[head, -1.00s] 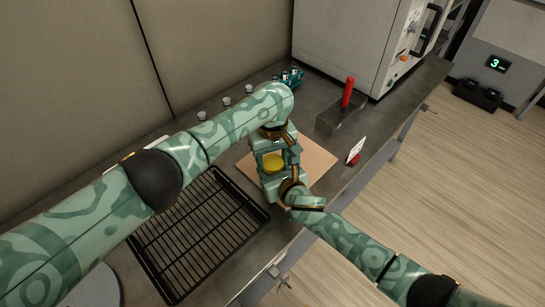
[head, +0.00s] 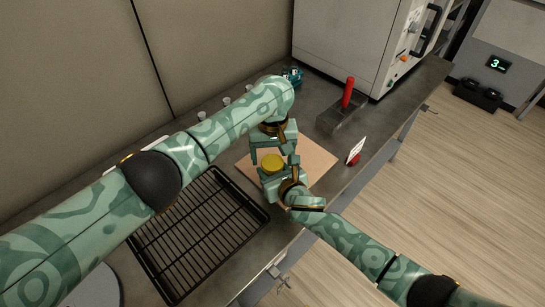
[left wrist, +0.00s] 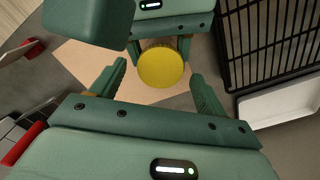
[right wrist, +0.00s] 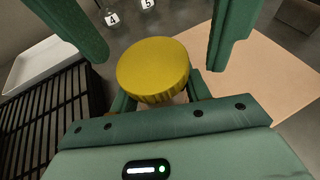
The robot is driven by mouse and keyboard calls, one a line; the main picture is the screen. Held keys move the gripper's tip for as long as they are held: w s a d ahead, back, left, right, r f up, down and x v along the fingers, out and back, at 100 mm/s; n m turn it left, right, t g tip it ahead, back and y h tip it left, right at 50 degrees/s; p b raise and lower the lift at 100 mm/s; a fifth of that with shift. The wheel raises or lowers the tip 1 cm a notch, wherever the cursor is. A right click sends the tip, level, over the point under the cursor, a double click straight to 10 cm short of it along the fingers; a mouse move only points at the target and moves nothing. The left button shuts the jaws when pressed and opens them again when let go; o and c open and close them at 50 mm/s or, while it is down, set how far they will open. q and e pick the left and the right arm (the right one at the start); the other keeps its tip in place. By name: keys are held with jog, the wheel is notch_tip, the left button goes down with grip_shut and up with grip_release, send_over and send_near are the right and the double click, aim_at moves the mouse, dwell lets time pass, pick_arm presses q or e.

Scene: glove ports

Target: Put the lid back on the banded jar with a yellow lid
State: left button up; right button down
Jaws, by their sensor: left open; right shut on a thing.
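The yellow lid (head: 272,162) sits level on top of the jar, over the tan board; it also shows in the left wrist view (left wrist: 161,68) and the right wrist view (right wrist: 153,70). The jar's body is almost wholly hidden under the lid and between fingers, so its bands do not show. My right gripper (head: 275,176) is shut on the jar from the near side, just below the lid. My left gripper (left wrist: 158,74) is open, its fingers apart on either side of the lid and clear of it. I cannot tell whether the lid is fully seated.
The tan board (head: 317,160) lies beneath. A black wire rack (head: 195,235) is to the left. A red-handled tool (head: 348,92) stands in a block behind, with a white card (head: 357,149) on a red base at right. Small cups line the wall.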

pick_arm(q)
jog(key=shift+r, duration=1.45)
jog(key=shift+r+n, duration=1.7)
jog(key=shift+r, duration=0.1)
jog(key=shift+c, duration=0.4)
jog(key=shift+f, duration=0.1)
jog(key=shift+f, duration=3.95)
